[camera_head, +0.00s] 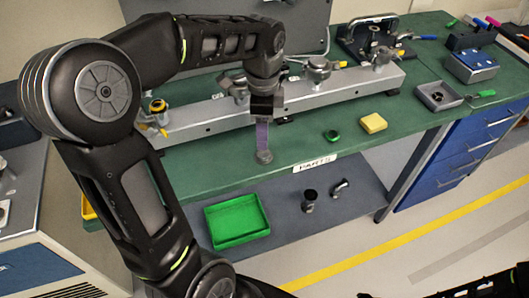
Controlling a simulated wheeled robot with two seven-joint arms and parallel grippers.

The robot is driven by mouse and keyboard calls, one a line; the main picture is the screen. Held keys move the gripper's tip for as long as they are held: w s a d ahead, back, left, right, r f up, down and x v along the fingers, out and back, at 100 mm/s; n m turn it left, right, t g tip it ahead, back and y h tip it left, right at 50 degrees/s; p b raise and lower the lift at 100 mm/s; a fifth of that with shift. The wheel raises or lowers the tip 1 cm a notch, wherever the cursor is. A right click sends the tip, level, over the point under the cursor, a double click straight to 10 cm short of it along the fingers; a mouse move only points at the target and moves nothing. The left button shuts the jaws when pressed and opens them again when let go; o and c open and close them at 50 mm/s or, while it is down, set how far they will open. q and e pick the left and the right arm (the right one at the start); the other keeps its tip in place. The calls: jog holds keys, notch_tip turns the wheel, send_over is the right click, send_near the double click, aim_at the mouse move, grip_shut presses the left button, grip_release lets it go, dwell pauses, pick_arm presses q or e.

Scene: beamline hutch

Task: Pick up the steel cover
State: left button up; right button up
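My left arm reaches in from the left, and its gripper (264,112) points down over the green bench top. A small round grey metal piece (263,156), which may be the steel cover, is at the lower end of the purple piece, near the bench's front edge. I cannot tell whether the gripper touches it. The finger opening is too small and dark to judge.
A long grey rail (205,117) with metal fittings lies behind the gripper. A green cap (331,135) and a yellow block (373,123) lie to the right. The lower shelf holds a green tray (262,211) and two metal fittings. A PARTS label (315,163) marks the bench edge.

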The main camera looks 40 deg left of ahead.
aim_at(264, 152)
pick_arm(q)
jog(key=shift+f, duration=1.15)
jog(key=shift+f+p, duration=0.7)
jog(key=shift+f, duration=1.9)
jog(key=c, duration=1.2)
jog(key=shift+r, duration=0.1)
notch_tip(264, 152, up, 10)
jog(key=b, duration=0.1)
